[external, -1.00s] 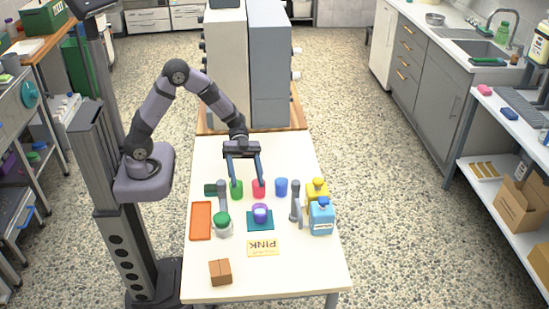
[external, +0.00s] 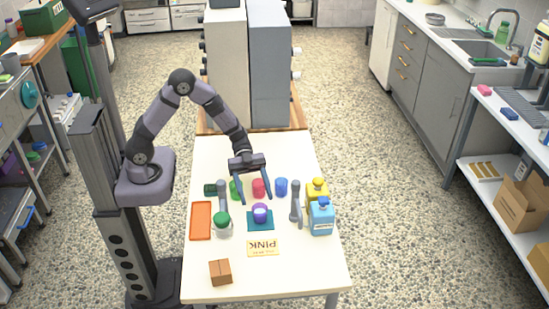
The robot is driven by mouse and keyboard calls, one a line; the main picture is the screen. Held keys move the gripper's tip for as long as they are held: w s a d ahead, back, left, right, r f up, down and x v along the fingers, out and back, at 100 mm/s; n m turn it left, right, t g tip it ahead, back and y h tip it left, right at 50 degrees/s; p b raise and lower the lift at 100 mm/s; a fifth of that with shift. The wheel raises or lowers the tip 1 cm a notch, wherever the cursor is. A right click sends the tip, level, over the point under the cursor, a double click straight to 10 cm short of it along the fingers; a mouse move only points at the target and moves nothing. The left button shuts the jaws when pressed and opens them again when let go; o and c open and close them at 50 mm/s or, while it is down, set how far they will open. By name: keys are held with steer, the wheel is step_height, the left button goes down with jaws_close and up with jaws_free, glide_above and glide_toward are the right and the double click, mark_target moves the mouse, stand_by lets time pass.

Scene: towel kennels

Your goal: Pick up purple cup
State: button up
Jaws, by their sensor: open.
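The purple cup (external: 260,209) stands upright on a teal square mat (external: 254,228) near the middle of the white table. A pale round shape shows at the cup, too small to make out. My gripper (external: 256,200) is open, its two fingers spread wide and pointing down toward the front of the table. In the picture the fingers lie on either side of the red cup (external: 259,187), with the tips level with the upper part of the purple cup. I cannot tell the height of the fingertips above the table. Nothing is held between them.
Close by stand a green cup (external: 234,190), a blue cup (external: 281,187), grey upright tools (external: 296,206), a green-lidded jar (external: 223,226), and yellow (external: 318,187) and blue (external: 321,218) bottles. An orange tray (external: 200,221), a "PINK" card (external: 263,248) and a brown box (external: 220,272) lie around.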

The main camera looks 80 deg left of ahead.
mark_target(262, 215)
steer(key=shift+x, duration=2.2)
steer(key=shift+s, duration=0.1)
steer(key=shift+c, duration=0.6)
steer(key=c, duration=1.1)
steer(key=shift+o, duration=0.2)
steer(key=shift+r, duration=0.1)
